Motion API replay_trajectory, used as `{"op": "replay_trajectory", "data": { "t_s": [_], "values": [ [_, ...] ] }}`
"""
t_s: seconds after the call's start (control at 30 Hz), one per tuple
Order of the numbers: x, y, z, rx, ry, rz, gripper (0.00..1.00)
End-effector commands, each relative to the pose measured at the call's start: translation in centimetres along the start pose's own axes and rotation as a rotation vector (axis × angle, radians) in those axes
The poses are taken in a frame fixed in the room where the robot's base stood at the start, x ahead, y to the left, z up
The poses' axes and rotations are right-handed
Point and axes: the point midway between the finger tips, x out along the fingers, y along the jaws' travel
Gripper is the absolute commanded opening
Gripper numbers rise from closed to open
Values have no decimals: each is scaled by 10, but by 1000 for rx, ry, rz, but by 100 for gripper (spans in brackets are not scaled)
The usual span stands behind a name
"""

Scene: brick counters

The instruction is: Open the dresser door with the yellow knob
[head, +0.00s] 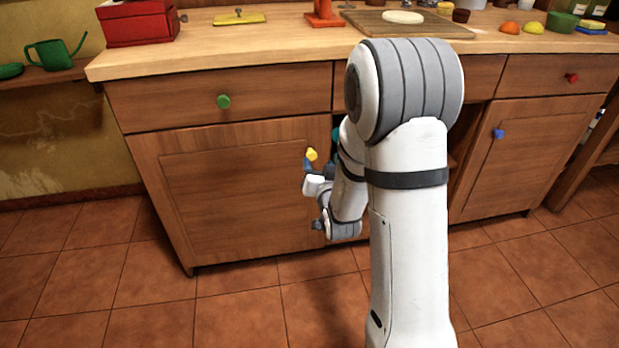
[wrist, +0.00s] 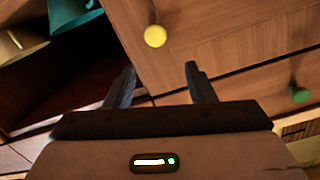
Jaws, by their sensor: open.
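The dresser door (head: 235,200) on the left has a yellow knob (head: 312,154) near its upper right corner. The door looks shut. In the wrist view the yellow knob (wrist: 155,36) shows beyond my gripper (wrist: 160,75), roughly between the lines of its two fingers. The fingers are apart with nothing between them. In the head view my gripper (head: 314,170) is close to the knob, just below it, and partly hidden by my arm. I cannot tell whether a finger touches the door.
Above the door is a drawer with a green knob (head: 223,101). Right of the door is an open compartment with a teal item (wrist: 73,14). A door with a blue knob (head: 498,133) is farther right. The tiled floor (head: 120,280) before the left door is clear.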

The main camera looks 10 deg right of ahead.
Motion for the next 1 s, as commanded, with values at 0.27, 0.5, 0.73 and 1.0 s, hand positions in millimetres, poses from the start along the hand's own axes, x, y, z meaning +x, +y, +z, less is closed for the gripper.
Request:
{"op": "replay_trajectory", "data": {
  "t_s": [0.27,0.5,0.73,1.0],
  "values": [
    [10,8,25,21,83,-26,49],
    [46,7,22,21,85,-27,49],
    [75,6,19,22,83,-26,49],
    [82,6,17,22,81,-25,49]
  ]
}}
